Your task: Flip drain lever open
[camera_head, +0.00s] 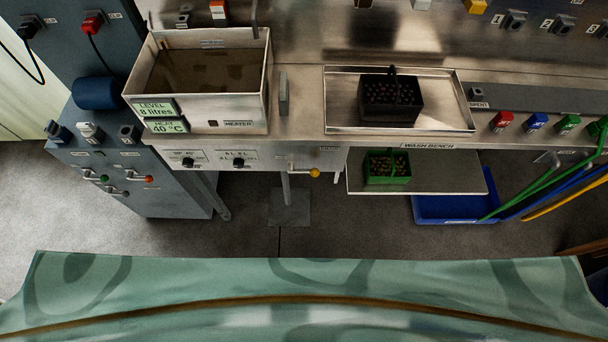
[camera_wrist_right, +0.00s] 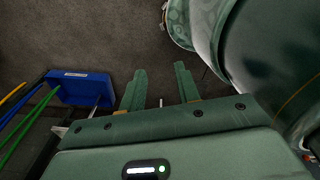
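A lever with a yellow-orange knob (camera_head: 314,173) sticks out to the right below the front of the steel bench, under a small label too small to read. It looks like the drain lever, and its metal arm lies roughly level. The open steel tank (camera_head: 257,100) stands above and left of it, with displays reading 8 litres and 40 °C. My right gripper (camera_wrist_right: 160,75) shows only in the right wrist view, its two green fingers apart with nothing between them, above the floor. The lever does not show in that view. My left gripper is in neither view.
A blue bin (camera_head: 428,211) sits on the floor at right, below green, blue and yellow hoses (camera_head: 574,190). A shelf (camera_head: 465,179) holds a green basket (camera_head: 387,168). A tray (camera_head: 440,116) holds a black basket (camera_head: 391,101). Floor before the bench is clear.

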